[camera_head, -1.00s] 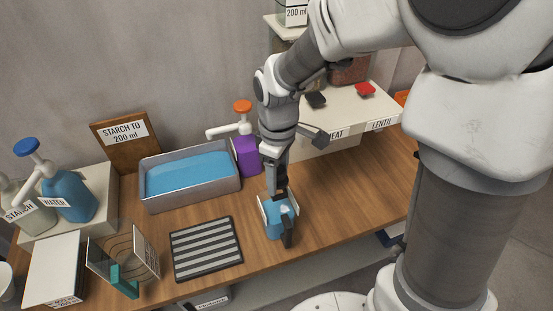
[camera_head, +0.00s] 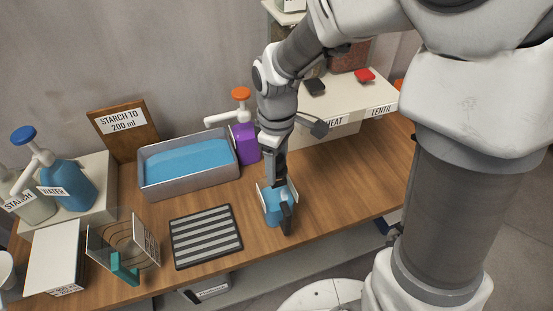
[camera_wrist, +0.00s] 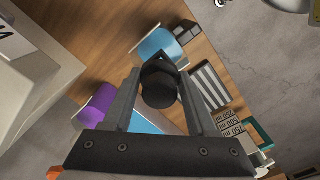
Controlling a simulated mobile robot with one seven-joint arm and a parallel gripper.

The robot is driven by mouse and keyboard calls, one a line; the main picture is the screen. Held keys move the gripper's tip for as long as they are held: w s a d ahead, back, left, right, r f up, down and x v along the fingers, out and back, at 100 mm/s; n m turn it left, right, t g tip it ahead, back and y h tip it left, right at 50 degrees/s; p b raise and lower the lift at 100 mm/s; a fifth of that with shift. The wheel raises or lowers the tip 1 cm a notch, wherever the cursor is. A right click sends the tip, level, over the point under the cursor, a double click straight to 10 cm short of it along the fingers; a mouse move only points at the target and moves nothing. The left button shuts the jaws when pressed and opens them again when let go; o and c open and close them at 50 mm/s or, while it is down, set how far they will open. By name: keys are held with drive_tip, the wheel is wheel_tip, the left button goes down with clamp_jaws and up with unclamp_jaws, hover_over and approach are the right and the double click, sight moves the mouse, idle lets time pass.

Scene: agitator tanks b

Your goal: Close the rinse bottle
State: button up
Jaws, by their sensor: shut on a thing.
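A blue container (camera_head: 272,208) with pale side pieces and a dark upright part at its front stands on the wooden table, right of the striped mat. It also shows in the wrist view (camera_wrist: 160,42). No name on it is readable, so I cannot tell for sure that it is the rinse bottle. My gripper (camera_head: 277,180) points down over this container. In the wrist view my gripper (camera_wrist: 160,75) is shut on a round black cap (camera_wrist: 159,88), with a finger on each side. The cap hides part of the container, and I cannot tell whether they touch.
The striped mat (camera_head: 205,237) lies left of the container. Behind are a grey tray of blue liquid (camera_head: 144,187) and a purple bottle with an orange pump (camera_head: 246,145). A wire rack (camera_head: 128,250) stands at front left. Bare table lies right of the container.

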drive_tip(key=shift+f+b, duration=0.35)
drive_tip(key=shift+f, duration=0.05)
drive_tip(key=o, duration=1.4)
drive_tip(key=shift+o, duration=0.2)
drive_tip(key=shift+r, duration=0.1)
wheel_tip(320, 180, up, 17)
drive_tip(key=p, duration=0.3)
drive_tip(key=s+d+r+m+t, duration=0.1)
drive_tip(key=s+d+m+t, duration=0.4)
drive_tip(key=s+d+m, duration=0.5)
drive_tip(key=shift+s+d+r+m+t+b, duration=0.2)
drive_tip(key=shift+s+d+m+t+b, duration=0.1)
drive_tip(key=shift+s+m, duration=0.8)
